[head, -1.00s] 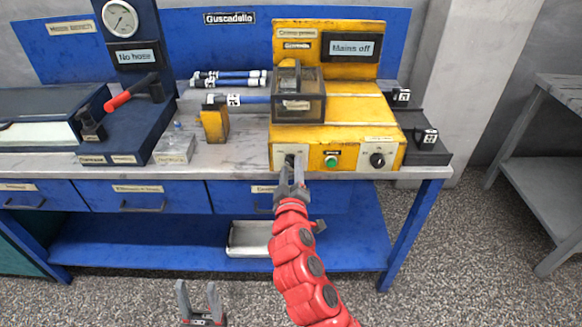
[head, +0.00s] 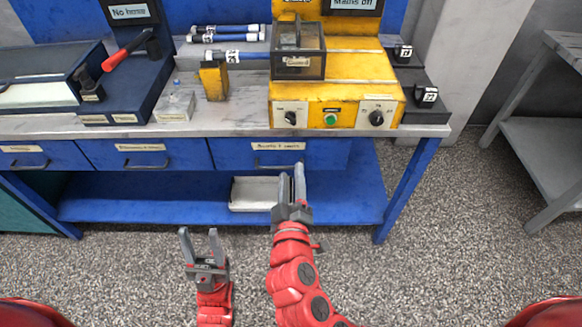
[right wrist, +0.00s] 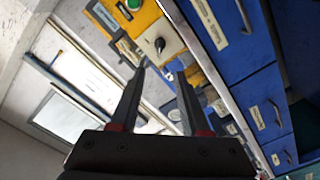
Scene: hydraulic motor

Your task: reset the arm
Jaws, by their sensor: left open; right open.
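My right gripper (head: 292,186) is open and empty in the head view. It is in front of the workbench, below the yellow machine, overlapping the drawer front and lower shelf in the picture. Its two fingers (right wrist: 160,100) show apart with nothing between them in the right wrist view. My left gripper (head: 200,243) is open and empty, lower and further left, over the floor. The yellow machine (head: 350,87) has a left knob (head: 290,118), a green button (head: 330,119) and a right knob (head: 376,118). No gripper touches these controls.
The workbench (head: 240,122) has blue drawers (head: 140,154) and a lower blue shelf (head: 130,205) holding a white tray (head: 250,194). A dark blue stand with a red-handled lever (head: 124,49) is at left. A grey table (head: 550,150) stands at right. The speckled floor in front is clear.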

